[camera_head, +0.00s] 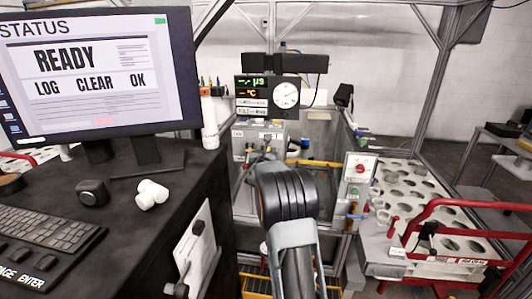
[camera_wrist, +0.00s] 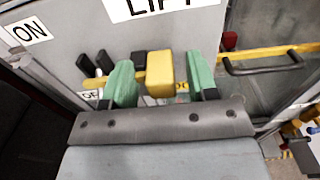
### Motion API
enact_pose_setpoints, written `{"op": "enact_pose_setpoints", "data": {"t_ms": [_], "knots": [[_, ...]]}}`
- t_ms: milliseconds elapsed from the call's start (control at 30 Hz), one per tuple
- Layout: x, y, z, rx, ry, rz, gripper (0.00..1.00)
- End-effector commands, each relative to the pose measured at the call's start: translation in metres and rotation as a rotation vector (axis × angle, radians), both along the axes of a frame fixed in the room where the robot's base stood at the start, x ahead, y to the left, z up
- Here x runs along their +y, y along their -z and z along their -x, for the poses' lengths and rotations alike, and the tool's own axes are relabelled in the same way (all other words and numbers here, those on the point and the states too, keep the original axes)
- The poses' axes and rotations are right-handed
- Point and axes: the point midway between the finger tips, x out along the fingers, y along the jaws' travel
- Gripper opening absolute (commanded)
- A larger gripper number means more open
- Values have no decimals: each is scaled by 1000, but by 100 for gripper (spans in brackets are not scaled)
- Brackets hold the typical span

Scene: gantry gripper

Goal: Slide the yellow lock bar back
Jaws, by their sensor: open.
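In the wrist view, my gripper (camera_wrist: 163,82) has two green fingers spread apart. A thin yellow piece (camera_wrist: 100,82) shows left of the left finger, in line with the block. A long yellow bar (camera_wrist: 275,51) runs to the right beyond the right finger. Whether these yellow parts join is hidden by the fingers. In the camera_head view the yellow bar (camera_head: 318,163) shows right of my arm, which hides most of my gripper.
A grey panel with a LIFT label (camera_wrist: 160,8) stands behind the fingers. Dark levers (camera_wrist: 95,63) are left of them, and a black handle (camera_wrist: 262,65) is at the right. A control box (camera_head: 357,180) stands right of my arm, and a desk with a monitor (camera_head: 95,75) is at the left.

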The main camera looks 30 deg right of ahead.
Motion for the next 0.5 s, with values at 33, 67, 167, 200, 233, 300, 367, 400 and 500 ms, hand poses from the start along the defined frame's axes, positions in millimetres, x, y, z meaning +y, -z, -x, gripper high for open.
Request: {"op": "enact_pose_setpoints", "data": {"t_ms": [33, 67, 167, 200, 233, 300, 367, 400, 500], "knots": [[0, 0, 0, 0, 0, 0, 53], [0, 0, 0, 0, 0, 0, 53], [0, 0, 0, 0, 0, 0, 53], [0, 0, 0, 0, 0, 0, 53], [0, 0, 0, 0, 0, 0, 51], [0, 0, 0, 0, 0, 0, 45], [0, 0, 0, 0, 0, 0, 39], [0, 0, 0, 0, 1, 0, 35], [0, 0, 0, 0, 1, 0, 25]]}}
